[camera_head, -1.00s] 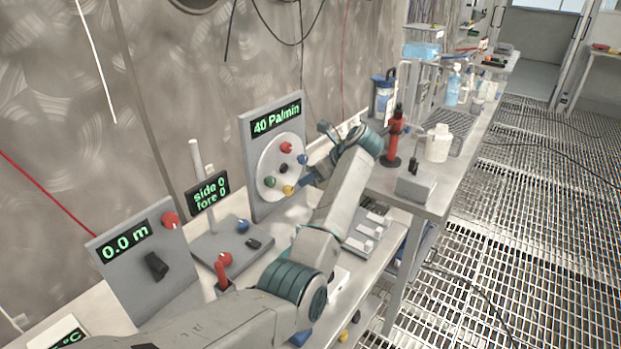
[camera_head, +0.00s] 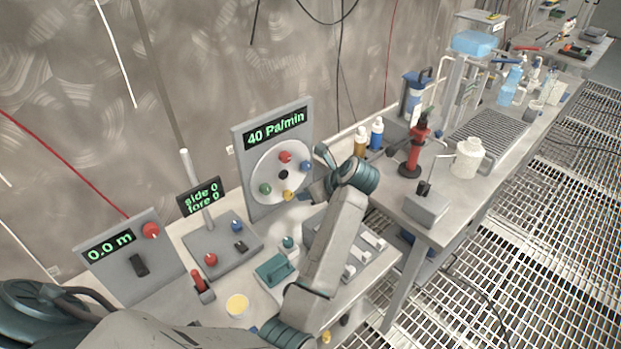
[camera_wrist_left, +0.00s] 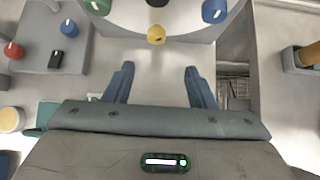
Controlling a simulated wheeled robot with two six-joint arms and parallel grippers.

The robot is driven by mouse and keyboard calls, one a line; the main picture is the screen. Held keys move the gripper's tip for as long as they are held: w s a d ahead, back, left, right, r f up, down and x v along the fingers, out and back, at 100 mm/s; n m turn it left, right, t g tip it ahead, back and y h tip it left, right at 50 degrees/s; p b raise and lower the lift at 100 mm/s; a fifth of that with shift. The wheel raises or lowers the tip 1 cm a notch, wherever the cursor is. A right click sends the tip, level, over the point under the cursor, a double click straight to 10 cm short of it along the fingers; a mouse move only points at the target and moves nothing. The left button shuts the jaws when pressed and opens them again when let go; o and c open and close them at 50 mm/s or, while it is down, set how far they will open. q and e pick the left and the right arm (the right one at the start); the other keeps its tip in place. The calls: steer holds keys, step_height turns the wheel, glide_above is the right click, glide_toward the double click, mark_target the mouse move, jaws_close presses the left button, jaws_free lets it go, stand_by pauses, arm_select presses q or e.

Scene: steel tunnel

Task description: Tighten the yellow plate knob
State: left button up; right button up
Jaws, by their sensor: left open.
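The yellow knob (camera_head: 287,195) sits at the bottom of a round white plate (camera_head: 260,160) on an upright grey panel reading "40 Pa/min". Red (camera_head: 285,157), blue (camera_head: 305,167), green (camera_head: 265,188) and black (camera_head: 283,174) knobs share the plate. My left gripper (camera_head: 306,197) is just right of the yellow knob in the head view. In the left wrist view, the yellow knob (camera_wrist_left: 156,34) lies ahead of and between the two blue fingers (camera_wrist_left: 158,85), apart from them. The left gripper is open and empty. The right gripper is not in view.
A "side 0 fore 0" unit (camera_head: 220,250) and a "0.0 m" panel (camera_head: 130,262) stand left of the plate panel. A teal block (camera_head: 274,270) and yellow-topped jar (camera_head: 237,305) are near the bench front. A red stand (camera_head: 414,150) and white jar (camera_head: 467,158) stand right.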

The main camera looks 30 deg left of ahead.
mark_target(290, 196)
arm_select(q)
steer(key=b+x, duration=0.2)
steer(key=x, duration=0.3)
steer(key=b+x, duration=0.2)
steer(key=x, duration=0.3)
steer(key=shift+s+a, duration=0.15)
steer(key=shift+s, duration=0.1)
steer(key=shift+w+a+f+b, duration=0.1)
steer(key=shift+a+f+b, duration=0.1)
steer(key=shift+a+b, duration=0.2)
